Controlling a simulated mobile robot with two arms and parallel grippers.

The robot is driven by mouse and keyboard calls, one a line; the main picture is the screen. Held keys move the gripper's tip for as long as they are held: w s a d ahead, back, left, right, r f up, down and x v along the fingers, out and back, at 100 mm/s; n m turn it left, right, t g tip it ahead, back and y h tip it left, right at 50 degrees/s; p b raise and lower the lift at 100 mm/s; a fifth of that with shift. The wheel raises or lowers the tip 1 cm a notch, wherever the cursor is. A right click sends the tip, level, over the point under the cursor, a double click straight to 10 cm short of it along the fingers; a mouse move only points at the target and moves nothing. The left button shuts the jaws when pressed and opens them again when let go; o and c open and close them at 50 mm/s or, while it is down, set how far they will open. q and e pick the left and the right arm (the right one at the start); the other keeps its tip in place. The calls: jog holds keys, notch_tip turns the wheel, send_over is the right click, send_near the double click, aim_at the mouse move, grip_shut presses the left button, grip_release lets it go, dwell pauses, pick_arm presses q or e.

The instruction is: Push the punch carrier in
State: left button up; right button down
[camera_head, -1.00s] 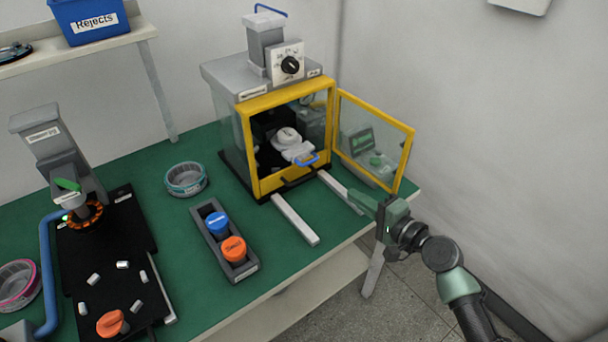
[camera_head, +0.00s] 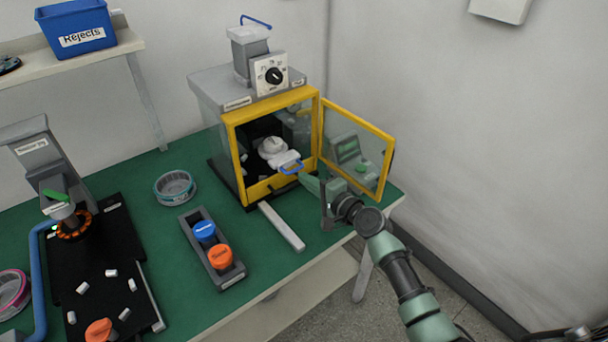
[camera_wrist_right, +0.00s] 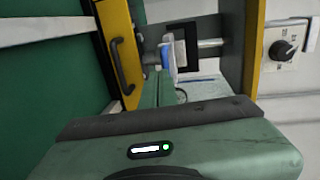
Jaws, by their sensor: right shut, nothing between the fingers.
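The punch carrier is a light grey plate with a blue handle (camera_head: 291,168) at its front. It sits inside the yellow-framed press enclosure (camera_head: 232,150), with a white round part (camera_head: 272,147) on it. The blue handle sticks out near the front opening. My right gripper (camera_head: 308,180) is shut and empty, with its tips close to the blue handle. In the right wrist view the blue handle (camera_wrist_right: 166,56) is just ahead of the fingers; I cannot tell whether they touch. My left gripper is not in view.
The enclosure's yellow-framed door (camera_head: 388,160) stands open to the right, beside my right arm. A grey rail (camera_head: 281,226) lies in front of the enclosure. A grey tray (camera_head: 212,254) with a blue and an orange knob stands to the left. A blue Rejects bin (camera_head: 75,28) is on the shelf.

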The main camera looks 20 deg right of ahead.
aim_at(290, 162)
jog(key=shift+w+a+r, duration=0.1)
jog(key=shift+w+a, duration=0.15)
jog(key=shift+w, duration=0.4)
jog(key=b+x, duration=0.1)
jog(key=x, duration=0.1)
jog(key=b+x, duration=0.1)
jog(key=x, duration=0.2)
jog(key=b+x, duration=0.2)
jog(key=x, duration=0.1)
jog(key=shift+w+r, duration=0.25)
jog(key=shift+r, duration=0.6)
